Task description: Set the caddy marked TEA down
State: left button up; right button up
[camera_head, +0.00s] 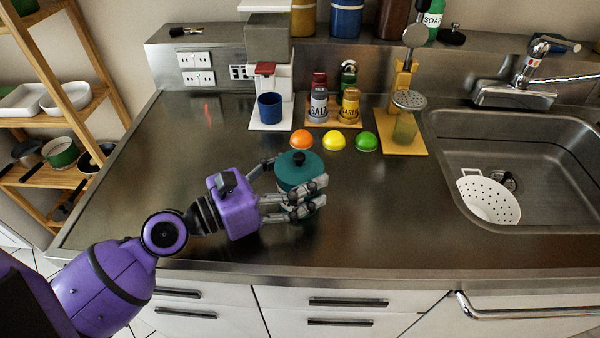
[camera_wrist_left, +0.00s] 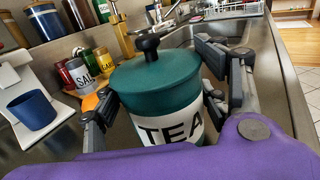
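The TEA caddy (camera_head: 297,166) is dark green with a black knob on its lid and stands upright near the middle of the counter's front part. In the left wrist view the caddy (camera_wrist_left: 160,84) fills the centre, with TEA in black on a white band. My left gripper (camera_head: 300,198) has its fingers around the caddy on both sides and looks shut on it. In the left wrist view the fingers (camera_wrist_left: 165,95) sit at either side of the caddy. Its base is hidden, so I cannot tell whether it touches the counter. My right gripper is out of view.
Orange (camera_head: 305,140), yellow (camera_head: 333,140) and green (camera_head: 366,141) domes lie just behind the caddy. A coffee machine holds a blue cup (camera_head: 270,108). Salt (camera_head: 318,104) and garlic (camera_head: 349,105) shakers stand behind. The sink (camera_head: 520,150) is at right. Bare counter (camera_head: 390,210) lies right of the caddy.

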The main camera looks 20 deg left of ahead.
aim_at(279, 186)
pick_arm(q)
jog(key=shift+o, duration=1.1)
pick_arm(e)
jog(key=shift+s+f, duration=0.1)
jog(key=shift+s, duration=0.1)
pick_arm(q)
jog(key=shift+r, duration=0.1)
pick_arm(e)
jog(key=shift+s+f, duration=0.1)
